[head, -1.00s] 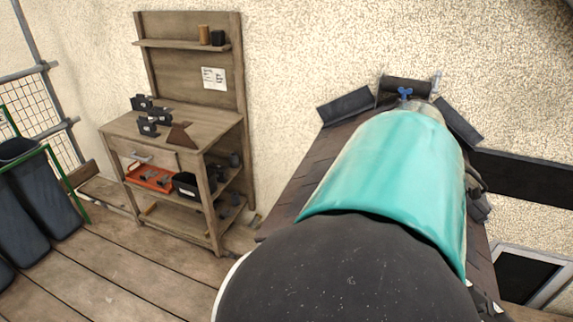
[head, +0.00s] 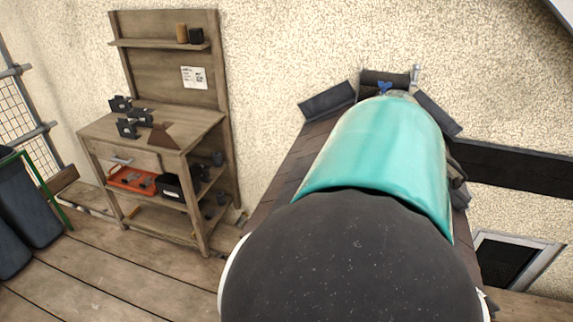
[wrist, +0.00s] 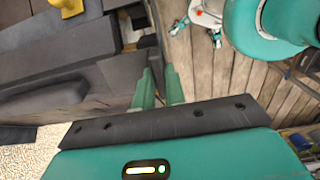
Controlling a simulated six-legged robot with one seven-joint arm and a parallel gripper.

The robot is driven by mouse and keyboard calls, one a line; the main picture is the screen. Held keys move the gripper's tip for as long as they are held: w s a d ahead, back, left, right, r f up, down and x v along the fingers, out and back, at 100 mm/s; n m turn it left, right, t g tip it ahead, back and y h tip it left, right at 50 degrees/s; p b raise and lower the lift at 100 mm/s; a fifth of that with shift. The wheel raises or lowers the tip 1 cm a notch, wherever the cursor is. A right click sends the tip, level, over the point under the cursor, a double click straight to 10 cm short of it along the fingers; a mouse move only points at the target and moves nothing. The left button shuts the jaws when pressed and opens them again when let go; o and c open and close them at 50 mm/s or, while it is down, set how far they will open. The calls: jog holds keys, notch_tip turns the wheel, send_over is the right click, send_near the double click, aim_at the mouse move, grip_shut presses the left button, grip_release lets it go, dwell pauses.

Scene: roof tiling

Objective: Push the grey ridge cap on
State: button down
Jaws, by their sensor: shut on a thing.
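My gripper shows in the wrist view as two teal fingers (wrist: 159,88), close together. A dark grey piece, which I take to be the grey ridge cap (wrist: 122,78), lies against them, and a thin dark edge runs up between them. How the cap sits on the roof cannot be made out. In the head view my own arm hides the gripper and most of the small roof. Dark pieces show at the roof's top: a left slab (head: 327,101), a right slab (head: 438,113) and a rounded top piece (head: 386,78) with a blue fitting (head: 384,88) in front.
A wooden workbench (head: 190,137) at the left holds black brackets (head: 127,128), a brown folded cap (head: 165,135) and an orange tray (head: 131,180) below. Dark bins (head: 30,215) stand far left. A dark beam (head: 515,165) runs along the wall at right. Plank floor is clear in front.

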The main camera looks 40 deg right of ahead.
jog(key=shift+w+d, duration=0.25)
jog(key=shift+d, duration=0.25)
dwell(0.9)
jog(key=c, duration=1.4)
grip_release()
jog(key=shift+o, duration=0.2)
jog(key=shift+r, duration=0.1)
jog(key=shift+r, duration=2.95)
